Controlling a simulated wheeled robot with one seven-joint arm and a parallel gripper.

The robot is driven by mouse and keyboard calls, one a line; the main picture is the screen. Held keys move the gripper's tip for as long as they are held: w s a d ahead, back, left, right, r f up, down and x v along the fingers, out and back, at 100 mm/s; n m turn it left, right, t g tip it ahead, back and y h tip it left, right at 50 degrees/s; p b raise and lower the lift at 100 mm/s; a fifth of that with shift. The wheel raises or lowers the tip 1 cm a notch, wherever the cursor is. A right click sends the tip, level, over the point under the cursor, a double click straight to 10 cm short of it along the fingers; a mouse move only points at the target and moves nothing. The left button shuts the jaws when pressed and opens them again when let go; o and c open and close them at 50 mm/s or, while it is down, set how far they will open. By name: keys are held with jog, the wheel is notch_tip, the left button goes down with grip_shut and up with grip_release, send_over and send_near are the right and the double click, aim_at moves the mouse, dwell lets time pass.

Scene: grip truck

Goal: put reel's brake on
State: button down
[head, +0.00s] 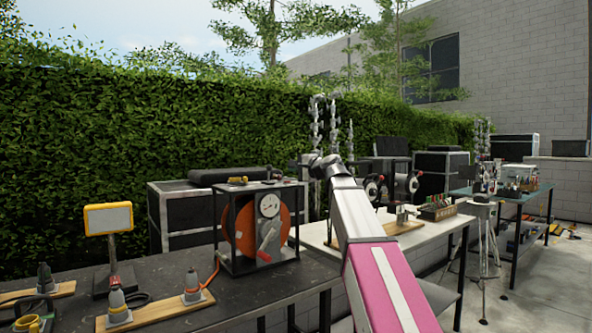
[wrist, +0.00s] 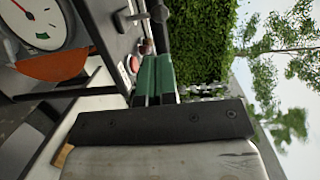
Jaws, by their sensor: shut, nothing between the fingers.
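The reel (head: 240,236) is an orange drum in a black box frame on the dark table. A round white gauge (head: 269,205) is on its front, with a lever with red parts (head: 267,240) below it. I cannot tell for certain which part is the brake. In the wrist view, tilted sideways, the gauge (wrist: 38,20) and part of the orange drum (wrist: 50,66) show at upper left. My gripper (wrist: 154,58) has green fingers, shut and empty, to the right of the gauge. A small red knob (wrist: 135,63) shows near the fingertips. In the head view the fingers are not clear.
A work lamp (head: 108,218) and orange-grey connectors on wooden boards (head: 160,312) stand left of the reel. A white table (head: 425,226) with equipment stands to the right, partly behind my arm. Black cases (head: 190,221) and a hedge are behind.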

aim_at(269, 174)
jog(key=x, duration=1)
jog(key=shift+w+a+r+g+h, duration=0.3)
jog(key=shift+w+g+h, duration=0.25)
jog(key=shift+g, duration=0.1)
jog(key=shift+w+a+r+g+h, duration=0.3)
jog(key=shift+w+g+h, duration=0.1)
jog(key=shift+g+h, duration=0.2)
jog(key=w+g+h, duration=0.1)
jog(key=a+g+h, duration=0.1)
jog(key=shift+w+a+r+m+g, duration=0.15)
jog(key=shift+w+m+g, duration=0.2)
jog(key=shift+w+m, duration=0.05)
jog(key=shift+w+a, duration=0.1)
jog(key=shift+w+a, duration=0.1)
jog(key=shift+w, duration=0.05)
